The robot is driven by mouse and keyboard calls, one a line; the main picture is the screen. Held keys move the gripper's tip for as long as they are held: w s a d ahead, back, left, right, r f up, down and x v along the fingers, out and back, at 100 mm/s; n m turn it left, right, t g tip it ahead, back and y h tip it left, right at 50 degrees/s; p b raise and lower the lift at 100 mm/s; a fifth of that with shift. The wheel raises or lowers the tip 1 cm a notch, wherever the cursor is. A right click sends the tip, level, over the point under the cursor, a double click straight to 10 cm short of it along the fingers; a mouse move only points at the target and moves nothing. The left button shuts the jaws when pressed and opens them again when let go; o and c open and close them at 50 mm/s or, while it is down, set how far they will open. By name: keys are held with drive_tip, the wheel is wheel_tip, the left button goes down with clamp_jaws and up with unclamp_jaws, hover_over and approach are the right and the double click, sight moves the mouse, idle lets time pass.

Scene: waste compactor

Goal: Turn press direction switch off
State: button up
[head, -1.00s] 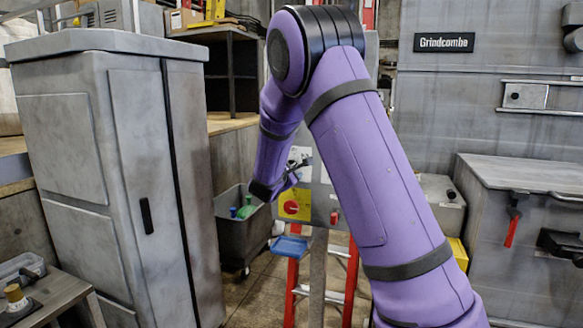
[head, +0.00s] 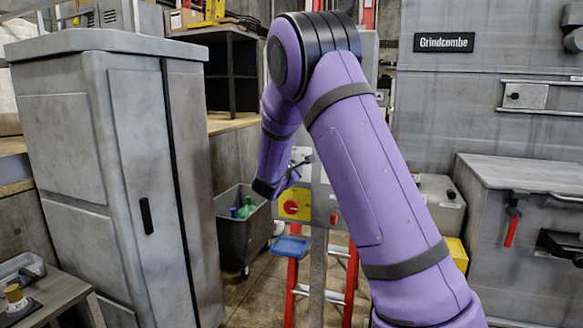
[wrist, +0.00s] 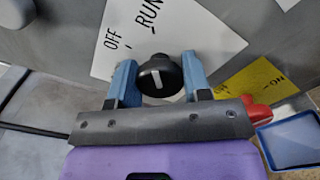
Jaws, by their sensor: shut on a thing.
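The press direction switch is a black knob (wrist: 158,84) with a white mark, on a grey panel in the wrist view. A tilted white label (wrist: 165,40) reads OFF and RUN behind it. The white mark stands near upright in that view, closer to the RUN side than to OFF. My gripper (wrist: 157,65) has its two blue fingers on either side of the knob and is shut on it. In the head view my gripper (head: 304,163) is small at the panel, and I cannot make out the knob there.
Below the switch are a red rotary switch on a yellow plate (head: 291,207) and a red button (head: 334,218). A blue tray (head: 290,247) sits lower. A grey bin (head: 245,237) stands behind left. A tall grey cabinet (head: 120,170) fills the left.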

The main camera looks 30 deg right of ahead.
drive_tip(key=n, duration=0.4)
drive_tip(key=shift+n, duration=0.3)
drive_tip(key=n, duration=0.4)
drive_tip(key=shift+n, duration=0.4)
idle(0.3)
drive_tip(key=o, duration=0.9)
drive_tip(key=v, duration=1.1)
